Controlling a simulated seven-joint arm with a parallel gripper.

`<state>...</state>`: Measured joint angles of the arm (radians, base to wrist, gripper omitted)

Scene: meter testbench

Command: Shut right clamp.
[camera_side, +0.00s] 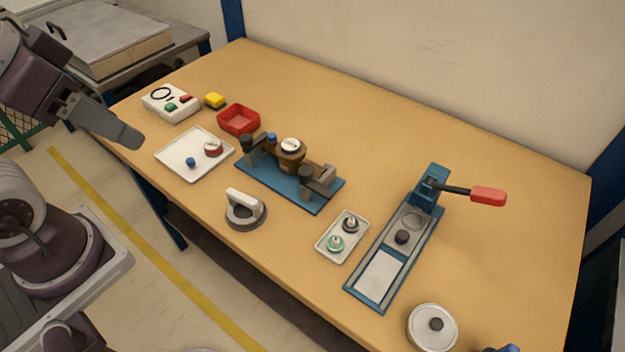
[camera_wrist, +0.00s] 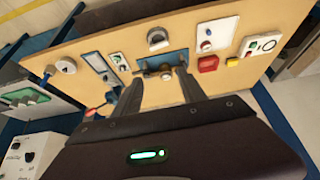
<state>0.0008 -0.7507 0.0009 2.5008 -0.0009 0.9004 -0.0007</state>
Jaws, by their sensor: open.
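A blue base plate (camera_side: 258,180) lies mid-table in the side view. A brown round meter body (camera_side: 291,158) with a pale top sits upright at its middle. The right clamp (camera_side: 320,184), with a dark knob and grey-brown block, stands on the plate's right end; whether its arm is raised or down is too small to tell. A similar left clamp (camera_side: 257,150) stands at the other end. My gripper (camera_side: 128,136) is open and empty at the far left, away from the fixture. In the wrist view, the fixture's blue plate (camera_wrist: 165,57) shows beyond my gripper's fingers (camera_wrist: 155,92).
Near the fixture are a white tray (camera_side: 176,157), a red bin (camera_side: 239,119), a round grey-handled device (camera_side: 245,211) and a small tray (camera_side: 330,251). A blue press with a red lever (camera_side: 487,196) stands further right. Bare table lies behind the fixture.

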